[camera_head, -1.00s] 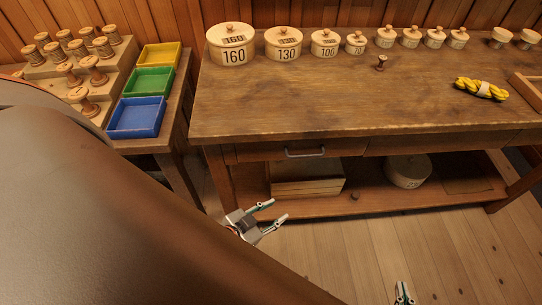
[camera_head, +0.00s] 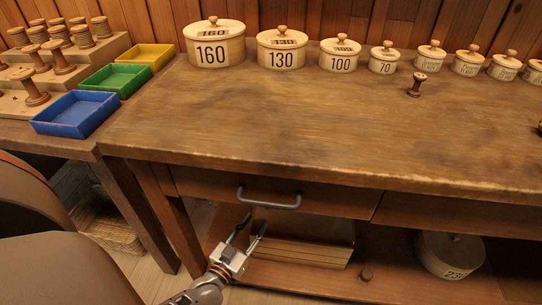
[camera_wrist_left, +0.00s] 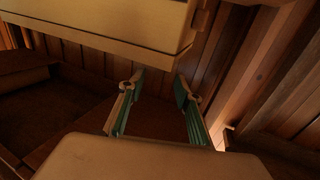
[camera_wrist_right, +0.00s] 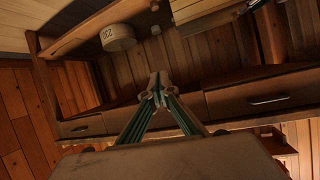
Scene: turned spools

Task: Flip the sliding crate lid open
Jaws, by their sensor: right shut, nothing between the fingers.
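The wooden crate (camera_head: 300,252) stands on the lower shelf under the workbench, below the drawer handle. Its flat lid appears to cover it; the drawer front shades the upper part. My left gripper (camera_head: 246,237) is at the crate's left end, fingers pointing up toward the shelf space, apart and with nothing seen between them. In the left wrist view the pale crate (camera_wrist_left: 105,28) fills the upper left, just beyond the open left fingers (camera_wrist_left: 157,88). I cannot tell whether they touch. My right gripper (camera_wrist_right: 157,85) shows only in its wrist view, fingertips together and empty.
The drawer handle (camera_head: 269,199) juts out above the crate. A round box (camera_head: 450,255) and a small knob-like piece (camera_head: 366,275) are to its right on the shelf (camera_head: 395,288). Lidded boxes, trays and spools stand on the tabletops above.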

